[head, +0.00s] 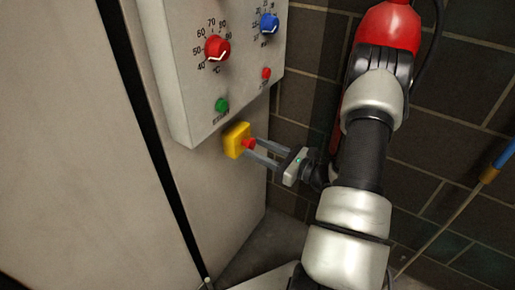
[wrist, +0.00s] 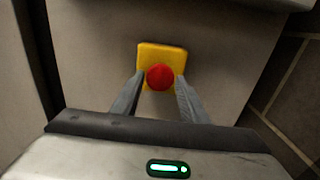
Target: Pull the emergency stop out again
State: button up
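The emergency stop is a red round button (head: 249,143) on a yellow box (head: 235,140), fixed to the cabinet side below the control panel. In the wrist view the red button (wrist: 159,77) is in front of the yellow box (wrist: 162,50). My gripper (head: 251,147) points at the button from the right. In the wrist view my gripper (wrist: 161,80) has one finger on each side of the button, with narrow gaps showing. The fingers are apart and look open. How far the button stands out from the box is hard to tell.
Above is the grey control panel (head: 180,95) with a red knob (head: 217,49), a blue knob (head: 269,24), a green button (head: 222,105) and a small red button (head: 266,73). A dark tiled wall (head: 450,110) stands behind my arm. A hose with a brass fitting (head: 489,174) hangs at right.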

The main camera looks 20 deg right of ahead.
jog(key=o, duration=0.3)
jog(key=shift+s+d, duration=0.1)
jog(key=shift+o, duration=0.2)
jog(key=p+v, duration=0.2)
jog(key=v, duration=1.5)
jog(key=shift+s, duration=0.25)
